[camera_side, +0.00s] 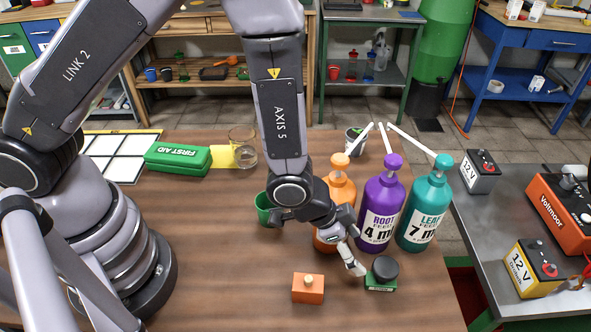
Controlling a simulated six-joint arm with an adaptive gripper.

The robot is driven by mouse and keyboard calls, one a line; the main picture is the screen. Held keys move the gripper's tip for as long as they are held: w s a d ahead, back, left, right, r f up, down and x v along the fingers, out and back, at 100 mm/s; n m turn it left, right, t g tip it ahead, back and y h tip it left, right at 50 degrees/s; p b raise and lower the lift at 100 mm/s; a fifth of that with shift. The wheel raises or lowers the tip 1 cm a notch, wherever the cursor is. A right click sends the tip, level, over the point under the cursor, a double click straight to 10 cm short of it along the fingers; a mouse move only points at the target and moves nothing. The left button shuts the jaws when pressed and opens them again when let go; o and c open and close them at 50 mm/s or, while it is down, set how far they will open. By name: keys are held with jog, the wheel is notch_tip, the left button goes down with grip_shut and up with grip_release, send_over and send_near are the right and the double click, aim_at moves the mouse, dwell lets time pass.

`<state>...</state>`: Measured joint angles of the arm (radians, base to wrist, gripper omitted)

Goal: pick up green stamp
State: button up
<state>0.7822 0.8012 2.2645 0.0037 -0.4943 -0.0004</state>
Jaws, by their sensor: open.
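The green stamp (381,275) has a green base and a dark round knob, and stands on the wooden table near its right edge. My gripper (357,268) is just to the left of the stamp and slightly above it, tilted, with fingers pointing down. It is open and holds nothing that I can see. One finger shows clearly; the other is hard to make out. I cannot tell whether the finger touches the stamp. An orange stamp (308,289) with a light knob stands to the left of the gripper.
Orange (341,192), purple (381,212) and teal (426,210) pump bottles stand close behind the gripper. A green cup (264,209) is to the left. A green first aid case (177,158) and a clear glass (244,152) are farther back. The front-left table (225,280) is clear.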

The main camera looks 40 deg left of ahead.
aim_at(382, 278)
jog(key=x, duration=1.2)
grip_shut()
jog(key=shift+r, duration=0.15)
